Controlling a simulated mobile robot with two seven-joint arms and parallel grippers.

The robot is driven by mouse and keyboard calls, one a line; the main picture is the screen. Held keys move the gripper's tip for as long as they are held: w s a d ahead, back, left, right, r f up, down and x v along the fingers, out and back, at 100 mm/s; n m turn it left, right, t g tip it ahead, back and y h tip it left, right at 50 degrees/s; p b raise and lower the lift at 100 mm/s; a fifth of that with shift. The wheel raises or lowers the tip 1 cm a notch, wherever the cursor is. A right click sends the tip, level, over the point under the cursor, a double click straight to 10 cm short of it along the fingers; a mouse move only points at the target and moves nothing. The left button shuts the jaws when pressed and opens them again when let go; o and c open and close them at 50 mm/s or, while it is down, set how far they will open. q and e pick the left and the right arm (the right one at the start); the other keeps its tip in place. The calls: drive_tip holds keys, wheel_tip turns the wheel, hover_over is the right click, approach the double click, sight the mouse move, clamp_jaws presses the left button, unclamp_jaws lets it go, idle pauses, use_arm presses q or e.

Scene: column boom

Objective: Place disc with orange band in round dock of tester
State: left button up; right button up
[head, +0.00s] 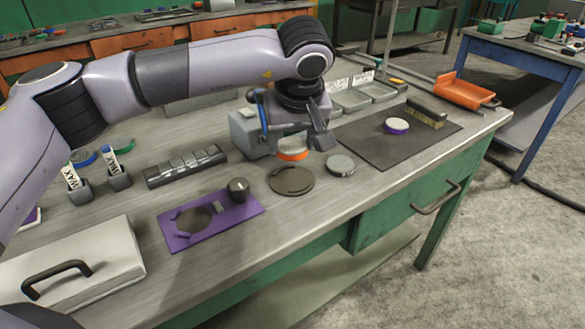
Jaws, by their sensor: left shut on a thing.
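The disc with the orange band (293,155) has a pale top and hangs between the fingers of my left gripper (292,140). The gripper is shut on it, pointing down. The disc is over or just behind a dark round plate (292,181); whether it touches anything below is unclear. A purple panel (180,238) with a round dark recess (194,221) and a grey knob (238,188) lies to the front left, apart from the disc. It looks like the tester with its round dock. My right gripper is not in view.
A grey disc (340,165) lies right of the dark plate. A grey block (243,132) stands behind the gripper. A purple-banded disc (396,126) and a brush (426,113) lie on a dark mat (375,148). A lidded box (110,262) is at front left.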

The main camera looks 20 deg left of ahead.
sight(291, 177)
use_arm(q)
wheel_tip(291, 177, down, 6)
drive_tip(key=shift+f, duration=0.15)
idle(0.3)
drive_tip(key=shift+f, duration=0.2)
drive_tip(key=o, duration=1.5)
drive_tip(key=shift+c, duration=0.2)
drive_tip(key=shift+r, duration=0.15)
